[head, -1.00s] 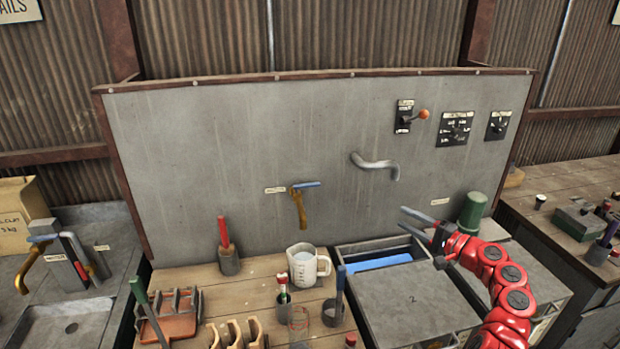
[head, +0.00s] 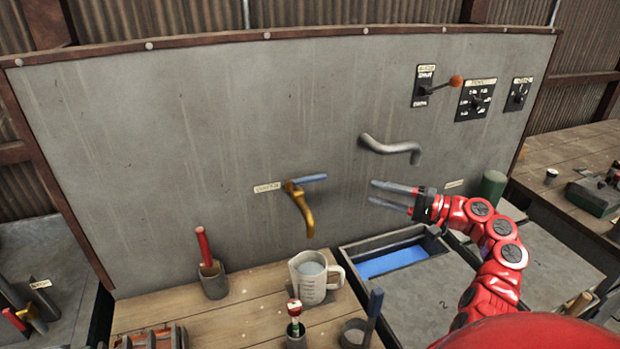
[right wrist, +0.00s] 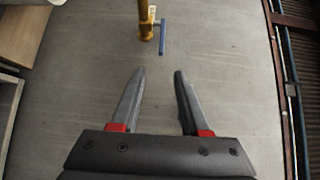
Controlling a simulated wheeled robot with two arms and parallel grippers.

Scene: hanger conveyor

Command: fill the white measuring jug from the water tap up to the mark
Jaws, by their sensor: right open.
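The white measuring jug (head: 308,280) stands upright on the wooden bench, its handle to the right. It looks partly filled, but I cannot read its level against the mark. The brass water tap (head: 299,203) with a blue lever (head: 309,178) comes out of the grey panel above the jug. I see no stream from its spout. My right gripper (head: 373,192) is open and empty, to the right of the tap and apart from it. In the right wrist view the gripper (right wrist: 159,72) points towards the tap (right wrist: 146,26) and its lever (right wrist: 162,38). My left gripper is out of view.
A grey bent pipe (head: 390,146) juts from the panel just above my right gripper. A sunken basin with blue water (head: 392,262) lies right of the jug. A red-handled tool stands in a grey cup (head: 213,281) to the left. More tool holders stand in front.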

